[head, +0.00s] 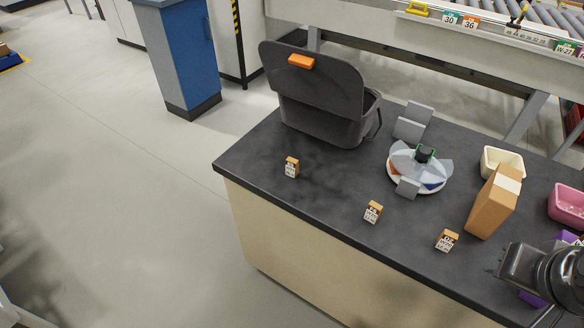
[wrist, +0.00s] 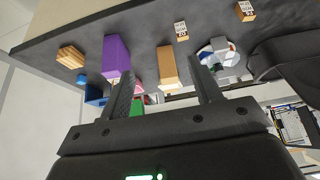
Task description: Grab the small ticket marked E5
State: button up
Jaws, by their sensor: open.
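Three small white tickets, each on an orange-brown block, stand along the near side of the dark tabletop in the head view: a left one (head: 291,167), a middle one (head: 373,212) and a right one (head: 446,240). Their print is too small to tell which is marked E5. In the wrist view, two tickets show near the top, one at top centre (wrist: 181,30) and one at top right (wrist: 245,11). My gripper (wrist: 165,68) is open with nothing between its fingers, apart from the tickets. In the head view my arm is at the lower right, right of the tickets.
A cardboard box (head: 493,203) stands right of a round rack (head: 420,168). A cream bin (head: 502,162), a pink bin (head: 568,206) and a purple item (head: 566,240) are at the right. The tabletop between the tickets is clear.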

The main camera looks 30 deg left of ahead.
jog(key=w+a+r+g, duration=0.1)
jog(key=w+a+r, duration=0.2)
jog(key=w+a, duration=0.75)
jog(key=g, duration=0.1)
send_over(292, 161)
jog(key=s, duration=0.2)
notch_tip(292, 161, down, 20)
jog(key=shift+n, duration=0.3)
jog(key=x, duration=0.9)
jog(key=shift+f, duration=0.4)
jog(key=c, duration=1)
